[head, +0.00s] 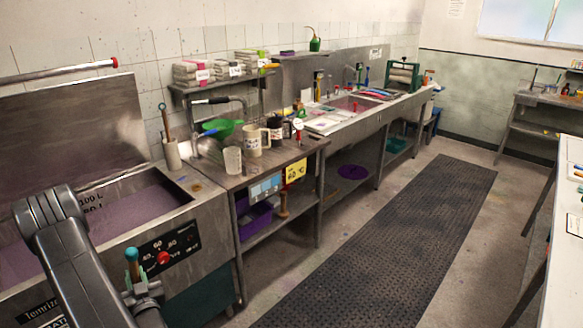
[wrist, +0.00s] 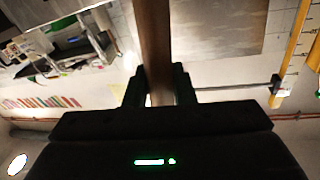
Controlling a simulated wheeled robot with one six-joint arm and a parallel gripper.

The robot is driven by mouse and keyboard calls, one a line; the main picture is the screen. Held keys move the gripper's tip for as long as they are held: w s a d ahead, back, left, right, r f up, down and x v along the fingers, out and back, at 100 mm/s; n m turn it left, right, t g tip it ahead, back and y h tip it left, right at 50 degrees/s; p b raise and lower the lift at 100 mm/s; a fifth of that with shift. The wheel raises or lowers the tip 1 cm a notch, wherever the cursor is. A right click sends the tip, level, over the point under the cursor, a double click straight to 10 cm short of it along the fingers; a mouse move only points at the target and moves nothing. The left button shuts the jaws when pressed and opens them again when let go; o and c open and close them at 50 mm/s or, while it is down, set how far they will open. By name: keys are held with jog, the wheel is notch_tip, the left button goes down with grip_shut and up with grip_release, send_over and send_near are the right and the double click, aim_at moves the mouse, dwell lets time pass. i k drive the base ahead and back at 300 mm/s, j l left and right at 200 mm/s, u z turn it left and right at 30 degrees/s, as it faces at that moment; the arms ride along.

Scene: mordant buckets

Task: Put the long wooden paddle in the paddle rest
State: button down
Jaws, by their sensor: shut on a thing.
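My gripper (head: 143,288) is at the lower left of the head view, in front of the steel vat. It is shut on a wooden shaft with a teal end, which I take as the long wooden paddle (head: 132,256). In the wrist view the brown shaft (wrist: 156,45) runs up between the two dark fingers (wrist: 158,85). The paddle's lower part is hidden in the head view. A pale upright cylinder (head: 172,155) stands at the vat's right rear corner with a teal-tipped wooden stick (head: 164,120) in it; I cannot tell whether this is the paddle rest.
The steel vat (head: 190,222) holds purplish liquid (head: 130,215), with its lid (head: 75,125) raised behind. A bench right of it carries a clear beaker (head: 232,160), a mug (head: 252,140) and a green funnel (head: 222,128). The dark floor mat (head: 390,250) is clear.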

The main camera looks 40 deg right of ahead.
aim_at(311, 172)
jog(key=i+l, duration=0.1)
jog(key=l, duration=0.3)
jog(key=i+l, duration=0.1)
jog(key=l, duration=0.35)
jog(key=i+l+z, duration=0.1)
jog(key=l, duration=0.3)
jog(key=i+l, duration=0.15)
jog(key=l, duration=0.3)
jog(key=i+l, duration=0.15)
jog(key=l, duration=0.25)
jog(key=i+l+z, duration=0.1)
jog(key=l, duration=0.3)
jog(key=i+l, duration=0.15)
jog(key=l, duration=0.25)
jog(key=i+l, duration=0.15)
jog(key=l, duration=0.25)
jog(key=z, duration=0.05)
